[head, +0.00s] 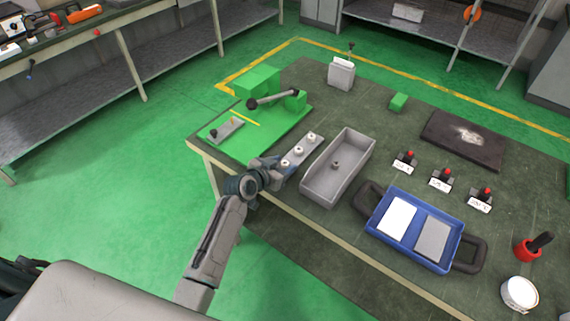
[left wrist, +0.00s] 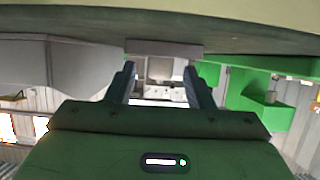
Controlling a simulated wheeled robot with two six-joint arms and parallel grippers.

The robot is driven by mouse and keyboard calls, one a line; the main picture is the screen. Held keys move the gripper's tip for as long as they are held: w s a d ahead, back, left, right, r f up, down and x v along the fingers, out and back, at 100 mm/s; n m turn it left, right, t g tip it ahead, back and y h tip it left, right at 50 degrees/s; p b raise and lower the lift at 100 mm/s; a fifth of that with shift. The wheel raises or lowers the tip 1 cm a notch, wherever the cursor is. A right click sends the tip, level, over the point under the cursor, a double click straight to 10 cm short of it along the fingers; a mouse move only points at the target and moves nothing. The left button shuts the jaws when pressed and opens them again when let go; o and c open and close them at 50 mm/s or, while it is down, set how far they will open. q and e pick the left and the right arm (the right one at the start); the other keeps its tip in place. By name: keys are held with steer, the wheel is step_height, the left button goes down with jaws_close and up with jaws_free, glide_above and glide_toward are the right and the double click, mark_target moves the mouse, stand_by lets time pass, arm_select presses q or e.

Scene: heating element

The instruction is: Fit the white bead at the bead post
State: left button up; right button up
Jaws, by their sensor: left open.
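Several white beads (head: 299,150) with dark centres sit in a row on a light grey strip (head: 313,139) at the table's near edge. My left gripper (head: 277,165) is at the near end of this strip, low over the table, open. In the left wrist view, which looks upside down, its two fingers (left wrist: 162,88) stand apart, with a pale form (left wrist: 160,68) seen between them beyond. I cannot tell whether it is a bead. A small grey plate (head: 229,128) with a dark-topped post (head: 213,133) lies on the green board (head: 262,142). I cannot tell if that is the bead post. My right gripper is not in view.
A grey open bin (head: 363,153) stands just right of the strip. A blue tray (head: 381,229) and several red-topped switches (head: 405,160) are farther right.

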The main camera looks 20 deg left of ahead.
arm_select(q)
steer(key=c, duration=1)
jaws_close()
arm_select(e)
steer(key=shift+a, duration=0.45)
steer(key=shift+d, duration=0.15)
